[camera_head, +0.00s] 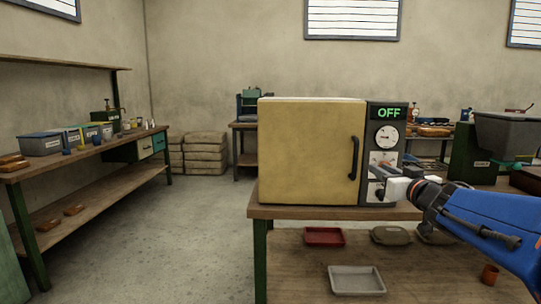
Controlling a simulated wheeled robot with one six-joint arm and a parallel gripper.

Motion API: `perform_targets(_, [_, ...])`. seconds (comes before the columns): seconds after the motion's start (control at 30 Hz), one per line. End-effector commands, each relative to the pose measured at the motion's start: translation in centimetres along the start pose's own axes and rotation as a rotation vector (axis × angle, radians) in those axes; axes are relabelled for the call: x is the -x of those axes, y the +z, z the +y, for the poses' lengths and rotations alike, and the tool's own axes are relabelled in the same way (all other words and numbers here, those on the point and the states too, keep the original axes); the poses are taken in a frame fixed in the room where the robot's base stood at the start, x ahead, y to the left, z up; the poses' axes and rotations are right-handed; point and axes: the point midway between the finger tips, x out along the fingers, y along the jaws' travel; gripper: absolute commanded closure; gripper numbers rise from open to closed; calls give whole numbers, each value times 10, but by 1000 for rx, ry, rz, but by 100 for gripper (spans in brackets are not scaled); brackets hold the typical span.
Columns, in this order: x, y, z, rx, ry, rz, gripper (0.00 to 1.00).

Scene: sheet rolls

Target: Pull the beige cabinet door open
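The beige cabinet (310,150) stands on a wooden table with its yellowish door facing me. The door looks closed. A dark vertical handle (354,158) is on the door's right side. To the right is a grey control panel (386,150) with a green "OFF" display, a round gauge and small controls. My blue arm reaches in from the lower right. My gripper (392,188) is in front of the panel's lower part, right of and below the handle, apart from it in the picture. Its fingers are small and pale, and I cannot tell whether they are open.
The wooden table (290,212) has a lower shelf with a red tray (324,237), a grey tray (356,280) and a brown cup (490,273). A grey hopper machine (507,135) stands at right. A long workbench (90,150) is at left. The floor between is clear.

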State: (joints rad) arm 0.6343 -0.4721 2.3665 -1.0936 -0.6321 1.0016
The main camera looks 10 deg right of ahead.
Motion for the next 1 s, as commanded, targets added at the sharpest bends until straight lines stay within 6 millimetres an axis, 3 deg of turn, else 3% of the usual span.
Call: perform_targets(1.0, [-148, 1, 0, 0, 1, -2, 79])
